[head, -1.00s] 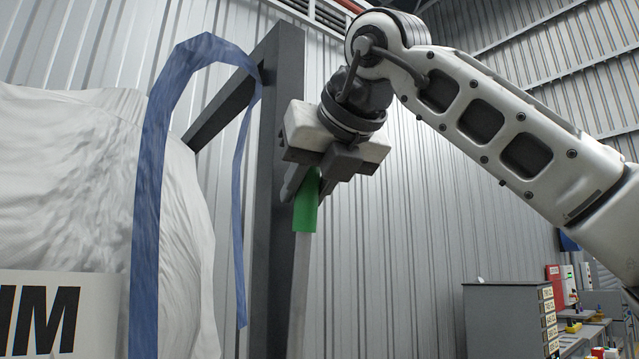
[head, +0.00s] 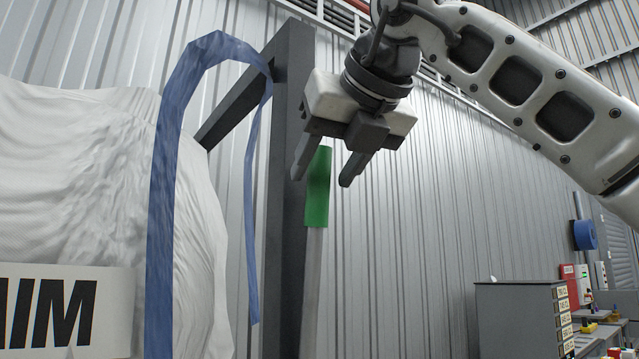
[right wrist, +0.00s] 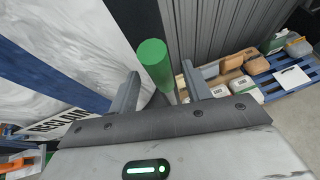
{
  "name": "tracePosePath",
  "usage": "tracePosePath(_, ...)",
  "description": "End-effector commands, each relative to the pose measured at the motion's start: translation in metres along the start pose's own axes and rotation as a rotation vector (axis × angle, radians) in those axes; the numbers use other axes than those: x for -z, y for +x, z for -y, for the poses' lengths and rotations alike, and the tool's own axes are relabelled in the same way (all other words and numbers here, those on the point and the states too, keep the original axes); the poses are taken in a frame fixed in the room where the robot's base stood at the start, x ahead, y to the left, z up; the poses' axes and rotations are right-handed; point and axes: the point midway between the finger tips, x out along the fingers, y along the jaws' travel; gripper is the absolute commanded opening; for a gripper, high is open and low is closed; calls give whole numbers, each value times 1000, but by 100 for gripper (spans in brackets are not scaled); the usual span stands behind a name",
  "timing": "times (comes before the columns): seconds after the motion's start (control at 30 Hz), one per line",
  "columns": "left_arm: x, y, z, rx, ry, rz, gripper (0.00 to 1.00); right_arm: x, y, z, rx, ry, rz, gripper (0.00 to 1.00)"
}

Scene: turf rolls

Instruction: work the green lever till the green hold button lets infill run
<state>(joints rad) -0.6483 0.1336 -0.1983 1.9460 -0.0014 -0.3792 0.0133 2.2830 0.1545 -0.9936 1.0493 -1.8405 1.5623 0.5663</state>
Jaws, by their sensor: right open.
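The lever has a green grip (head: 318,188) on top of a pale metal shaft (head: 313,280). It stands almost upright beside a dark post. My right gripper (head: 321,181) is open above the grip, pointing down. Its two fingers lie on either side of the grip's upper part in the head view. In the right wrist view the green grip (right wrist: 155,65) shows between the two open fingers, with a gap to each; how deep it sits between them I cannot tell. The green hold button is not in these views. My left gripper is not in view.
A dark grey post and beam (head: 289,150) stand close left of the lever. A white bulk bag (head: 60,170) with blue straps (head: 160,200) hangs at left. A grey cabinet (head: 515,315) is at lower right. Pallets with goods (right wrist: 235,85) show in the right wrist view.

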Motion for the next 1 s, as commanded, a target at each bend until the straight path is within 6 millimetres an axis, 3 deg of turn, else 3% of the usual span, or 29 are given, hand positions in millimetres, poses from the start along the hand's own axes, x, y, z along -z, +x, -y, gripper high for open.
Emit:
tracePosePath(0.3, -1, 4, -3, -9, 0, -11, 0, 0, -79, 0, 1, -1, 6, 49)
tracePosePath(0.5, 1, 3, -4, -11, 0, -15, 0, 0, -114, 0, -1, -1, 4, 49)
tracePosePath(0.7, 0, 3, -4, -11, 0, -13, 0, 0, -128, 0, 0, 0, 2, 49)
tracePosePath(1.0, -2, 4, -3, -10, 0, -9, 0, 0, -129, 0, -1, 0, 2, 49)
